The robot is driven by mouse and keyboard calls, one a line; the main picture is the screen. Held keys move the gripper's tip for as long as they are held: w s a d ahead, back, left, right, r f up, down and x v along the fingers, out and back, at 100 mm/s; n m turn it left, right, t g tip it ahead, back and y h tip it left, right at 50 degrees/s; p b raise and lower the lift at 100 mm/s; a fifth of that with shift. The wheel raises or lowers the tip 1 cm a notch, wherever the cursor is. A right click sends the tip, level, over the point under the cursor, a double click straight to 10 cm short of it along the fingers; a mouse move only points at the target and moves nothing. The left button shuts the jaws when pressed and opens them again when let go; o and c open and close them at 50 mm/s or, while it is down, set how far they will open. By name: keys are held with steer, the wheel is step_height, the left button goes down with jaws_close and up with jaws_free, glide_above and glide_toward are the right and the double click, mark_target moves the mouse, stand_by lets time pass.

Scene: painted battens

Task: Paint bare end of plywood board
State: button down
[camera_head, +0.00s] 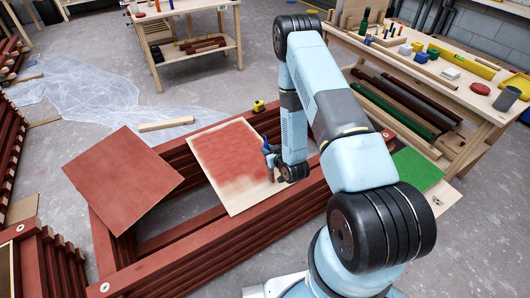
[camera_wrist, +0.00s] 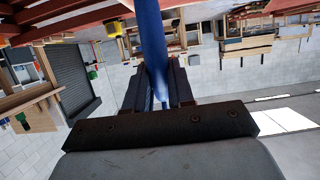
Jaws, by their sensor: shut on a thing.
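The plywood board (camera_head: 225,152) lies on the dark red battens (camera_head: 190,250) in the head view. Red paint covers most of its face and thins out toward the near end, where a pale bare strip (camera_head: 240,203) shows. Bare wood also shows along its left edge. My gripper (camera_head: 271,158) is at the board's right edge. It is shut on a blue handle (camera_wrist: 152,42), which stands between the two fingers in the wrist view. The working end of the blue-handled tool is hidden, so I cannot tell whether it touches the board.
A red-brown panel (camera_head: 124,172) lies on the battens at left, and a green panel (camera_head: 416,169) is at right behind my arm. A yellow tape measure (camera_head: 259,106) sits behind the board. Plastic sheeting (camera_head: 85,105) covers the floor behind. A cluttered workbench (camera_head: 450,88) stands at right.

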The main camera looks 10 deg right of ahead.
steer(key=w+d, duration=0.2)
steer(key=d, duration=0.5)
steer(key=shift+w, duration=0.35)
stand_by(0.5)
steer(key=shift+d, duration=0.1)
step_height(320, 180, up, 6)
stand_by(0.7)
step_height(320, 180, up, 3)
stand_by(0.7)
stand_by(1.0)
